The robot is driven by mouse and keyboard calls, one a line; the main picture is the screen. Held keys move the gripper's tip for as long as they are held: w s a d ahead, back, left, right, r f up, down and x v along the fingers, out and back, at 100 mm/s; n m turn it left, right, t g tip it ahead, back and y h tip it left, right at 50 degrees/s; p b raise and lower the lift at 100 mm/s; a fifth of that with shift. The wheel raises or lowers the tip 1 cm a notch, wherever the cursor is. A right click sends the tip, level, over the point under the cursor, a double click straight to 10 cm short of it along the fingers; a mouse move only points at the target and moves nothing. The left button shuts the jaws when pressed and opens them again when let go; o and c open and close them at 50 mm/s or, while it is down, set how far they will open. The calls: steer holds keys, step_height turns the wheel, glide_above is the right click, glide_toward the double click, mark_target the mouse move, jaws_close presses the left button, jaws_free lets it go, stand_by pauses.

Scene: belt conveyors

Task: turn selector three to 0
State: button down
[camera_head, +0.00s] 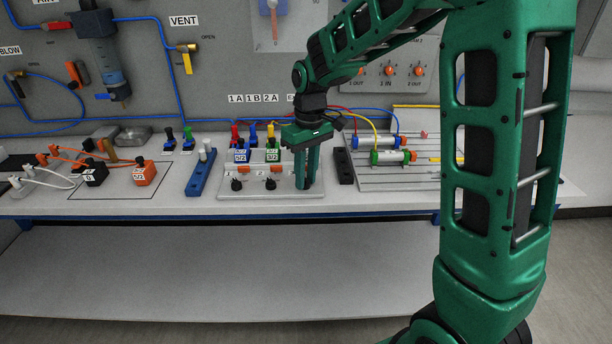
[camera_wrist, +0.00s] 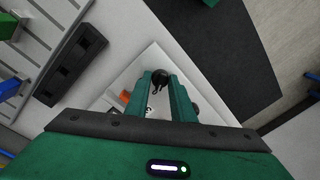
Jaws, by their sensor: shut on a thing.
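A white selector panel (camera_head: 222,190) lies on the bench. Two black knobs, selector one (camera_head: 237,185) and selector two (camera_head: 271,184), show on it in the head view. My gripper (camera_head: 307,186) points down at the panel's right end and hides the third place there. In the wrist view a black knob, selector three (camera_wrist: 159,80), sits between the fingertips of my gripper (camera_wrist: 161,76). The fingers are shut on it. The scale marks around this knob are too small to read, so its setting cannot be told.
A black slotted block (camera_head: 343,166) stands just right of my gripper, with a grooved plate of cylinders (camera_head: 375,180) beyond it. Coloured plugs and labelled blocks (camera_head: 240,156) stand behind the panel. A blue rail (camera_head: 200,177) lies to its left. The bench's front strip is clear.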

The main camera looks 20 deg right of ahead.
steer(key=shift+n, duration=0.3)
steer(key=c, duration=1.5)
jaws_free()
steer(key=r, duration=1)
steer(key=shift+w+d+r, duration=0.15)
steer(key=shift+d+r, duration=0.15)
steer(key=shift+r, duration=0.1)
